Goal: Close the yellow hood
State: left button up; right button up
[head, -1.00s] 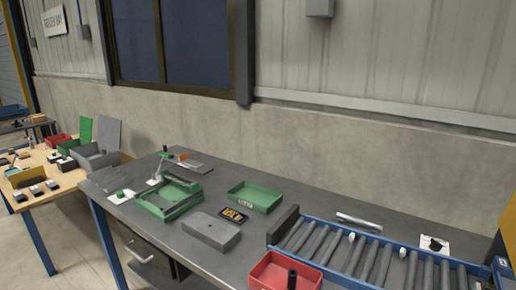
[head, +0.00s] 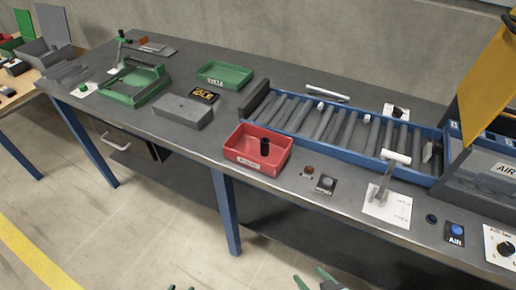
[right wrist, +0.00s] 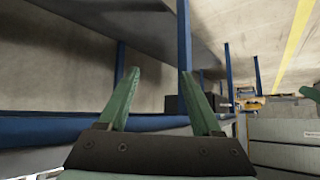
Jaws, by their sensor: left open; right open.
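The yellow hood (head: 491,78) stands raised and tilted at the right edge of the head view, partly cut off by the frame. A dark handle (head: 509,22) is at its upper edge. Below it is a grey box (head: 480,178) with a clear front marked AIR. My right gripper (head: 313,278) shows low in the head view, in front of the bench and well away from the hood. In the right wrist view (right wrist: 161,72) its two green fingers are apart with nothing between them. My left gripper (head: 181,288) barely shows at the bottom edge, open.
A blue roller conveyor (head: 347,143) leads to the hood's box. A red bin (head: 258,150), a lever on a white plate (head: 388,204), and a blue AIR button (head: 456,230) are along the bench front. A green tray (head: 225,75) and green fixture (head: 134,84) stand farther left.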

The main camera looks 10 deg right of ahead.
aim_at(489, 85)
jog(key=z, duration=1.6)
jog(key=k+j+z, duration=0.1)
jog(key=z, duration=0.2)
